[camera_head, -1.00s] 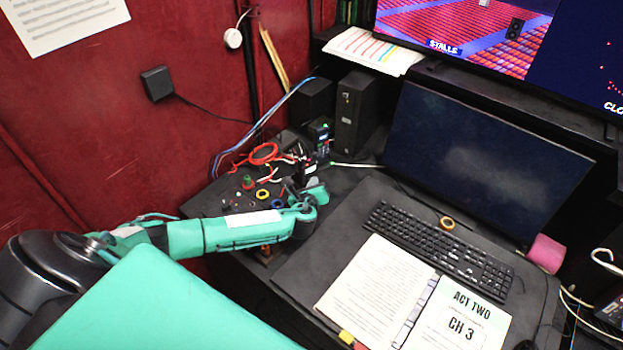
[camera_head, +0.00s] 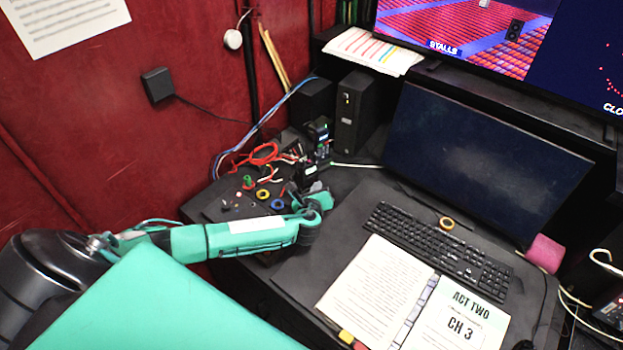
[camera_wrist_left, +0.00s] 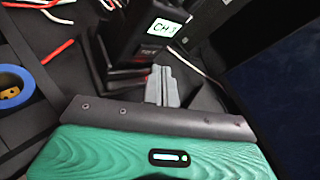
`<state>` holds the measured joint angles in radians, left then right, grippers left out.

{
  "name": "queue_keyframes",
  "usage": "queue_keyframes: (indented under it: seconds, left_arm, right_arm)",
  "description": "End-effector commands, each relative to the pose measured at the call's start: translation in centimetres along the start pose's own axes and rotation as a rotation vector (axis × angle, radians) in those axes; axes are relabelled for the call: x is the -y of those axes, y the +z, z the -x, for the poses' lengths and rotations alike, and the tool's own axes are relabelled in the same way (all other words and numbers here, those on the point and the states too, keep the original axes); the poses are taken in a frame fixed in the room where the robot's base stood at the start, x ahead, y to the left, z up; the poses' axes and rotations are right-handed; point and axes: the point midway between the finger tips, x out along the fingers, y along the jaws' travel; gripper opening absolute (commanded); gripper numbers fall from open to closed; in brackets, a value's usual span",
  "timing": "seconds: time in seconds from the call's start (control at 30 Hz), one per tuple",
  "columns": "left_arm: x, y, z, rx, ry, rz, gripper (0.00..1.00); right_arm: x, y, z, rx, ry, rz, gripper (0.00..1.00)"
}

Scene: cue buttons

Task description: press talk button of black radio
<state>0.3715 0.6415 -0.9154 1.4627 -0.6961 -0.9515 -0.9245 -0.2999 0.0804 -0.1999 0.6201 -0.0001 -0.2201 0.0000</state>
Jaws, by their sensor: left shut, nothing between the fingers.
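A black radio (camera_wrist_left: 145,25) with a lit "CH 3" label stands in a dark base in the left wrist view. In the head view, black radio-like units (camera_head: 318,135) with a small green light stand at the back of the side table, just beyond my left gripper. My left gripper (camera_wrist_left: 162,82) is shut and empty, its grey fingertips together in front of the radio's lower part. I cannot tell whether they touch it. It also shows in the head view (camera_head: 316,188). The talk button cannot be made out. My right gripper is not in view.
Red and white cables (camera_head: 262,155) and coloured tape rings (camera_head: 263,194) lie left of the gripper. A monitor (camera_head: 485,165), keyboard (camera_head: 440,245) and open binder (camera_head: 380,290) are to the right. A black speaker-like box (camera_head: 355,112) stands behind.

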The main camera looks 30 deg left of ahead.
Motion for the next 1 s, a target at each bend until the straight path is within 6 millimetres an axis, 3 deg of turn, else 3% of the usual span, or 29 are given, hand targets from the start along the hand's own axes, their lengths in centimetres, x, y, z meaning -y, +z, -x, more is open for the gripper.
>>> queue_keyframes:
  seconds: [0.47, 1.0]
  left_arm:
    - [2.3, -2.2, 3.1, -0.001, 0.000, 0.001, 0.00]
    - [2.4, -2.3, 3.2, 0.000, 0.000, 0.000, 0.00]
  right_arm:
    - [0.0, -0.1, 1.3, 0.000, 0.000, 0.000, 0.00]
    - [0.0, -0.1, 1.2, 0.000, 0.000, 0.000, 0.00]
